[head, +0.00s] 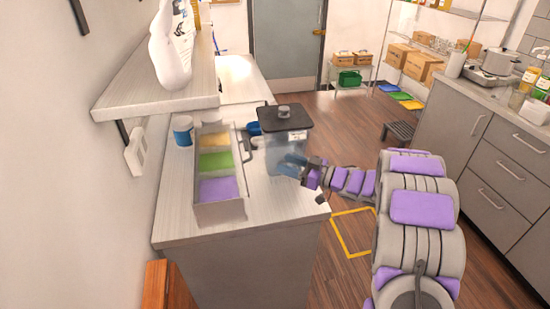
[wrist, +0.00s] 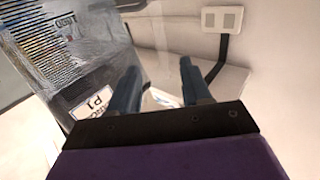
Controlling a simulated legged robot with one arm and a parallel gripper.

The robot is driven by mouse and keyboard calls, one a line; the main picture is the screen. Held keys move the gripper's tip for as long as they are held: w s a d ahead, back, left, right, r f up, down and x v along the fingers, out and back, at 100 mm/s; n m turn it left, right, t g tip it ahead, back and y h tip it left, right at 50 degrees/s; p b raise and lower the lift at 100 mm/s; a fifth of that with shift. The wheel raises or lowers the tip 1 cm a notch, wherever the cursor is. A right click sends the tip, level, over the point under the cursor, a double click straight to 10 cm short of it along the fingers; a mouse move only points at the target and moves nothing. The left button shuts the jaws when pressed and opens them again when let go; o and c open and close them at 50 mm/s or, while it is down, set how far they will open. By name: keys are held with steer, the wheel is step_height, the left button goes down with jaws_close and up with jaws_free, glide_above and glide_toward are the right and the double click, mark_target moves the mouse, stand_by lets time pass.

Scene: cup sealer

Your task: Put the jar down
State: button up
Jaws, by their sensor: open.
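The jar (head: 284,148) is a clear, boxy container with a dark lid and a knob. It stands upright on the left counter, to the right of the tray of coloured compartments. In the wrist view the jar (wrist: 70,50) fills the upper left, with a printed label on it. My gripper (head: 283,163) is at the jar's lower front right in the head view. In the wrist view my gripper (wrist: 158,72) has its two blue-grey fingers apart, with the left one overlapping the jar's edge. I cannot tell whether a finger touches the jar.
A grey tray (head: 220,213) with yellow, green and purple compartments sits on the counter (head: 270,212) left of the jar. A shelf (head: 150,90) overhangs the counter's left side. Bare counter lies in front of the jar.

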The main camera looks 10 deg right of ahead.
steer(key=w+d+r+m+t+h, duration=0.25)
steer(key=d+r+m+h, duration=0.35)
steer(key=h, duration=0.5)
steer(key=s+d+m+g+h, duration=0.35)
steer(key=s+d+h, duration=0.2)
steer(key=s, duration=0.55)
steer(key=s+a+f+g+y, duration=0.1)
steer(key=s+a+g, duration=0.3)
steer(key=s, duration=0.9)
steer(key=s+a+f+g, duration=0.2)
steer(key=s+a+g, duration=0.2)
steer(key=s+a, duration=0.4)
steer(key=s+a+f+g+y, duration=0.1)
steer(key=s+a+g, duration=0.3)
steer(key=s, duration=1.3)
steer(key=shift+s+a+f+m+y, duration=0.15)
steer(key=shift+s+a+m+y, duration=0.25)
steer(key=shift+a, duration=0.5)
